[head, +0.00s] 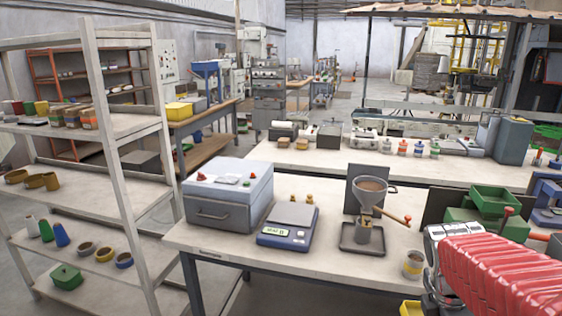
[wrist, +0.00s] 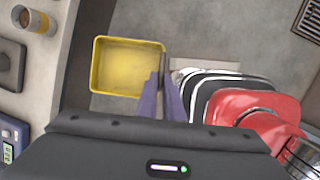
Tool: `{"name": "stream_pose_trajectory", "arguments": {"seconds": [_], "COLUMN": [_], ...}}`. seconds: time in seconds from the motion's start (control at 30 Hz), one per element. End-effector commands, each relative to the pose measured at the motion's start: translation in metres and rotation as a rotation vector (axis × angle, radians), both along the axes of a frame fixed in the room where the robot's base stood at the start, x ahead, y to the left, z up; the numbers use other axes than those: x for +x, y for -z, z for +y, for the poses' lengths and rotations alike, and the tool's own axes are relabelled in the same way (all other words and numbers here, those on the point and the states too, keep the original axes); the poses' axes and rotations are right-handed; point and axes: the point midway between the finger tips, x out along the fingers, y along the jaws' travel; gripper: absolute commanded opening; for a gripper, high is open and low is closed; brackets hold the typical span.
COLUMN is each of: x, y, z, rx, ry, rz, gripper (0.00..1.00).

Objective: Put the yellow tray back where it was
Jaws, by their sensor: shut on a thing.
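The yellow tray (wrist: 127,94) is an empty, open rectangular tray in the wrist view. My gripper (wrist: 163,76) is shut on its right-hand wall, with the purple fingers at that rim. The tray hangs beside the bench edge, with grey floor showing around it. In the head view only a small yellow part of the tray (head: 410,309) shows at the bottom edge, in front of the bench and left of my red-sleeved arm. My gripper is hidden in the head view. The spot where the tray was before cannot be told from these frames.
The near bench (head: 320,262) carries a grey box machine (head: 228,196), a blue scale (head: 287,226), a funnel stand (head: 366,205) and a cup (head: 413,264). A shelf rack (head: 90,205) is at the left.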

Motion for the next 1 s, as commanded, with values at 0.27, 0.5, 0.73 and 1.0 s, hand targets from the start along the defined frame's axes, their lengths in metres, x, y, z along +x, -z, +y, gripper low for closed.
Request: {"name": "stream_pose_trajectory", "arguments": {"seconds": [0.27, 0.5, 0.73, 1.0], "x": [-0.001, -0.003, 0.004, 0.025], "y": [0.0, 0.0, -0.013, -0.028], "z": [-0.001, 0.001, 0.0, 0.0], "rx": [-0.001, -0.001, 0.0, 0.0], "ry": [0.081, 0.198, 0.405, 0.715], "rz": [0.0, 0.001, -0.001, 0.0], "gripper": [0.0, 0.0, 0.0, 0.0]}}
